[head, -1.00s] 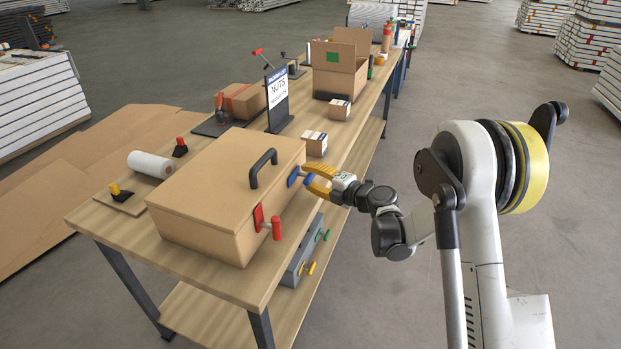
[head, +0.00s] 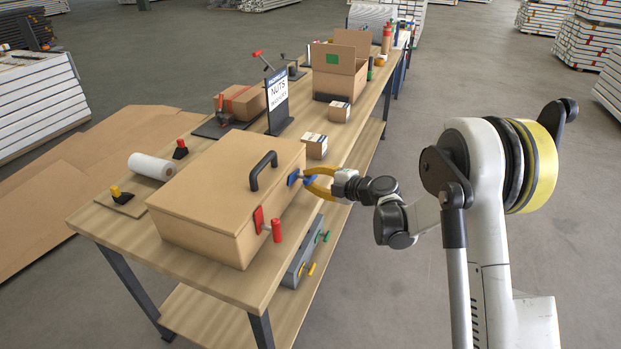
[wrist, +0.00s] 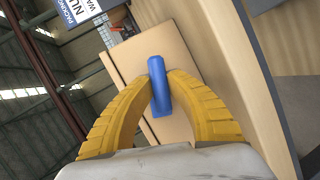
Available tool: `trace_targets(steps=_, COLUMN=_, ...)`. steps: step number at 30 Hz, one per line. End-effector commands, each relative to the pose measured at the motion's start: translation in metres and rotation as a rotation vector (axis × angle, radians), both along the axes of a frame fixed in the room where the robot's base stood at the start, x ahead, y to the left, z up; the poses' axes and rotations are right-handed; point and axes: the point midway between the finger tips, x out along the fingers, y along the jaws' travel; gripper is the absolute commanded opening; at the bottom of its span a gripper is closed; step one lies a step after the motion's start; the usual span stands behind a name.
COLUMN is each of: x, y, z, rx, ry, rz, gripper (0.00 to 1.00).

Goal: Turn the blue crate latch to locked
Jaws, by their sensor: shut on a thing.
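The tan crate (head: 215,185) with a black handle sits on the workbench in the head view. Its blue latch (head: 293,178) is on the crate's right-facing side, toward the far end. My gripper (head: 309,182) reaches it from the right, with its yellow fingers closed around the latch. In the wrist view, the blue latch (wrist: 159,86) stands between the two yellow fingertips, which press on its sides. The latch's mount is partly hidden there. A red latch (head: 276,229) is on the same side of the crate, nearer the camera, and is not touched.
Small cartons (head: 314,146) stand on the workbench (head: 100,224) behind the crate. A black sign stand (head: 277,98) is beyond the crate. A grey box with colored levers (head: 301,264) is below, near the bench's right edge. Open floor lies right of the bench.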

Motion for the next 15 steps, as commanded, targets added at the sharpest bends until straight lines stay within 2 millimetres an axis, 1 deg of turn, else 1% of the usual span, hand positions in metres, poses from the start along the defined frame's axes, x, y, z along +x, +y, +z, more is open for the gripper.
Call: trace_targets(steps=15, x=0.0012, y=-0.0004, z=0.0010, rx=0.167, ry=0.461, rz=-0.001, gripper=0.00)
